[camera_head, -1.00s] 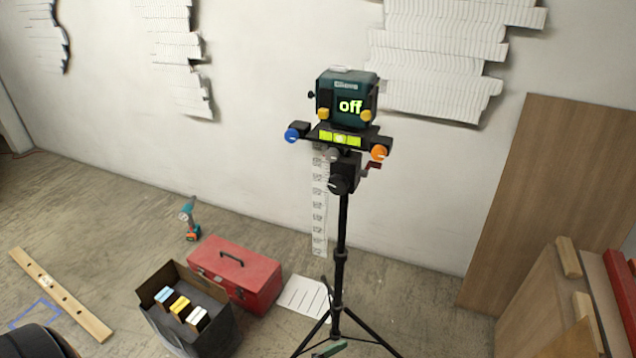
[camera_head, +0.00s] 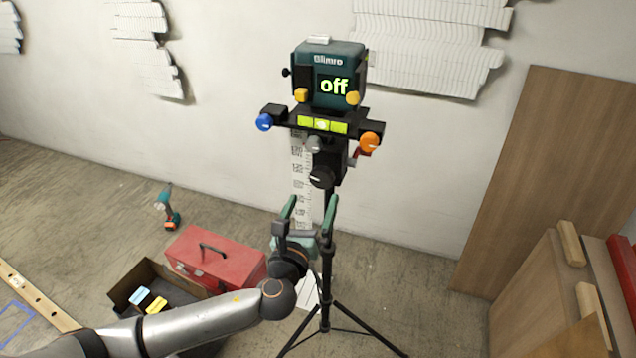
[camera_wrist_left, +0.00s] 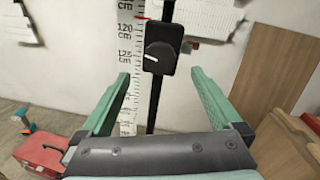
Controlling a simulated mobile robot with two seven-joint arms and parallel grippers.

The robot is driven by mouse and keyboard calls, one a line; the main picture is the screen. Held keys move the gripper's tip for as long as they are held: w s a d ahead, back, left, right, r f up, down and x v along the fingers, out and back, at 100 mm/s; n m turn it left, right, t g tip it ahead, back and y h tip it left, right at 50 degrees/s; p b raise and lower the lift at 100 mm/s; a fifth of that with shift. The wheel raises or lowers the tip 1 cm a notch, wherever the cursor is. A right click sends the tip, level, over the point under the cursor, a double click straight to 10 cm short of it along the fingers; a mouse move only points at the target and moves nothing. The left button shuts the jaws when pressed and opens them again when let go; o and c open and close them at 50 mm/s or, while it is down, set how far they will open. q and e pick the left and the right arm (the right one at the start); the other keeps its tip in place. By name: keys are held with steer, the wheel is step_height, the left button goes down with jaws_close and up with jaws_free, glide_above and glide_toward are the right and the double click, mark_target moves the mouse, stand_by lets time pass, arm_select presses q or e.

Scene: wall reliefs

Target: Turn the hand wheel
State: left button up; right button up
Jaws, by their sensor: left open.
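A tripod stand carries a teal laser device (camera_head: 332,75) whose screen reads "off". Below it are a blue knob (camera_head: 264,122), an orange knob (camera_head: 370,141), a grey knob (camera_head: 314,144) and a black round knob (camera_head: 321,177) with a white mark. The black knob looks most like the hand wheel; it also shows in the left wrist view (camera_wrist_left: 158,57). A small red crank (camera_head: 361,153) sits behind the orange knob. My left gripper (camera_head: 311,207) is open and empty, fingers pointing up, below the black knob. In the left wrist view its fingers (camera_wrist_left: 160,78) flank the column without touching the knob.
A marked scale strip (camera_wrist_left: 126,60) hangs behind the column. A red toolbox (camera_head: 213,258), an open box (camera_head: 122,288) and a drill (camera_head: 168,208) are on the floor at left. A wooden board (camera_head: 545,180) leans at right. The tripod legs (camera_head: 360,325) spread below.

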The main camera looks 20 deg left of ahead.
mark_target(321, 181)
arm_select(q)
steer(key=w, duration=0.7)
steer(key=shift+a, duration=0.2)
steer(key=shift+s, duration=0.1)
steer(key=shift+c, duration=0.3)
steer(key=shift+f, duration=0.1)
steer(key=c, duration=1.3)
steer(key=shift+n, duration=0.3)
